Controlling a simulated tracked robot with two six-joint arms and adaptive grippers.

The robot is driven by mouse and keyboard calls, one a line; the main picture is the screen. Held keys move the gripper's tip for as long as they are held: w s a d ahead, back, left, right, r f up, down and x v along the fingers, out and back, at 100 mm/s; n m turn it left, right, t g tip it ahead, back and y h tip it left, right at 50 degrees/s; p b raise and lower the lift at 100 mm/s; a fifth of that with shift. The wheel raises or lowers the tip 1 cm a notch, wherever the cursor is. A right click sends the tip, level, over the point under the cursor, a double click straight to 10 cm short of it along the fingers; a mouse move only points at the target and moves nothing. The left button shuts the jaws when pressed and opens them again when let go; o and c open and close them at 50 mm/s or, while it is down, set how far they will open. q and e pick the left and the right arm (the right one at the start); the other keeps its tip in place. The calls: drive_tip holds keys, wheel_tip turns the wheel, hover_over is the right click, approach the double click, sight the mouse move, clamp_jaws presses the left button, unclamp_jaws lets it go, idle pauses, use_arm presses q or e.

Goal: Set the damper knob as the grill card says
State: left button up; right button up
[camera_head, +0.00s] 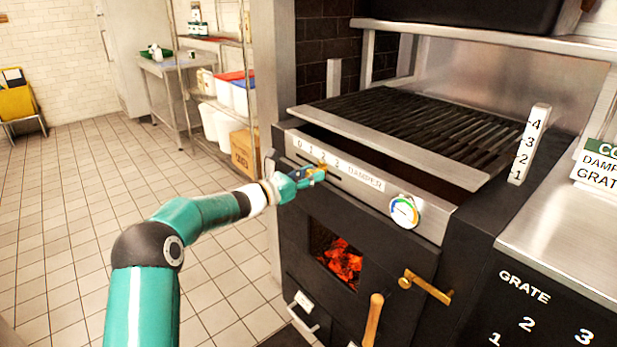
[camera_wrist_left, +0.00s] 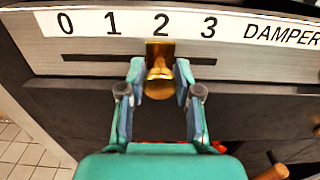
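The brass damper knob (camera_wrist_left: 159,80) sits in the slot under the DAMPER scale (camera_wrist_left: 180,25), below the 2. My right gripper is not in view.
A round gauge (camera_head: 404,211) is right of the scale. Below are the fire door window (camera_head: 339,259), a brass handle (camera_head: 427,287) and a wooden handle (camera_head: 373,320). A post numbered 1 to 4 (camera_head: 529,144) stands beside the grate (camera_head: 420,118).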

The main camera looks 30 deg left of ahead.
use_arm(q)
drive_tip(key=o, duration=0.3)
drive_tip(key=v, duration=1.2)
drive_tip(key=shift+w+f, duration=0.1)
